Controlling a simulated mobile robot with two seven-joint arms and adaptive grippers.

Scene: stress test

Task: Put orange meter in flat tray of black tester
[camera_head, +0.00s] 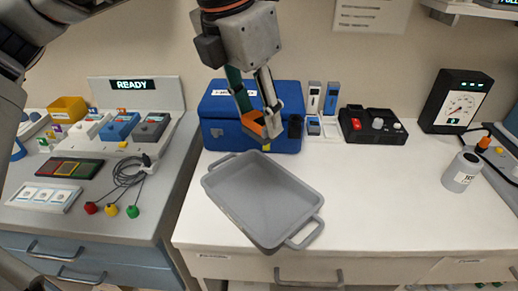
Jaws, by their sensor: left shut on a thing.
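My left gripper (258,112) comes down from the top of the view, in front of the blue case. It is shut on an orange thing (251,126), which looks like the orange meter and is partly hidden by the fingers. The orange thing is above the far end of a grey tray with two handles (262,212), which lies empty on the white counter. A black tester with a dial (461,103) stands at the back right. A flat black box with a red button (372,126) lies left of it. My right gripper is not in view.
A blue case (217,127) stands behind the gripper. Small blue and white items (322,100) are right of it. A grey cylinder (461,172) stands at the right. The counter (390,190) between tray and cylinder is clear. A left bench holds a READY panel (133,85) and coloured cables (124,178).

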